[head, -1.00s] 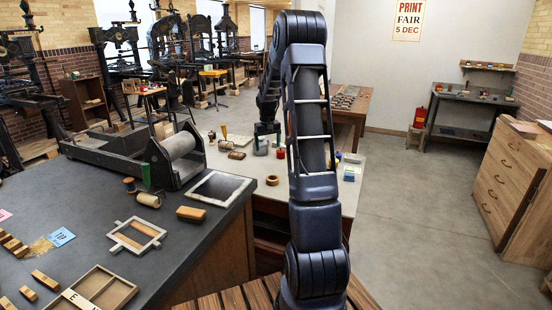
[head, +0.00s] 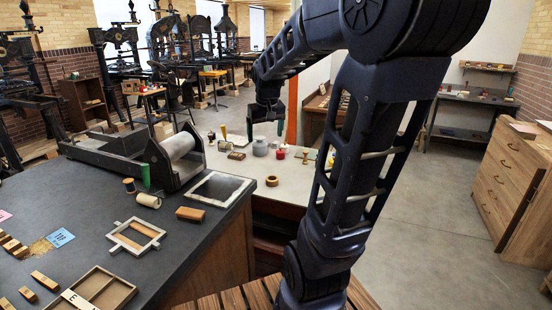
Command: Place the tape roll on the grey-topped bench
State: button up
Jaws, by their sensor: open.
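The tape roll (head: 272,181), a small brown ring, lies flat near the front edge of a pale-topped bench (head: 237,174). A bench with a dark grey top (head: 85,219) fills the left foreground, and its right edge is left of the roll. My gripper (head: 265,131) is above the far part of the pale bench, beyond and above the roll. The tape roll is in plain sight.
On the dark bench are a framed plate (head: 218,188), a brown block (head: 190,213), a wooden frame (head: 136,235) and a type tray (head: 99,288). A grey jar (head: 260,147) and a red-topped jar (head: 281,152) stand on the pale bench.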

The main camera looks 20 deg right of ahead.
jog(key=s+a, duration=0.1)
jog(key=s, duration=0.7)
jog(key=s+a+f+t, duration=0.1)
jog(key=s+a, duration=0.1)
jog(key=s, duration=0.6)
jog(key=shift+s+f, duration=0.15)
jog(key=shift+f, duration=0.1)
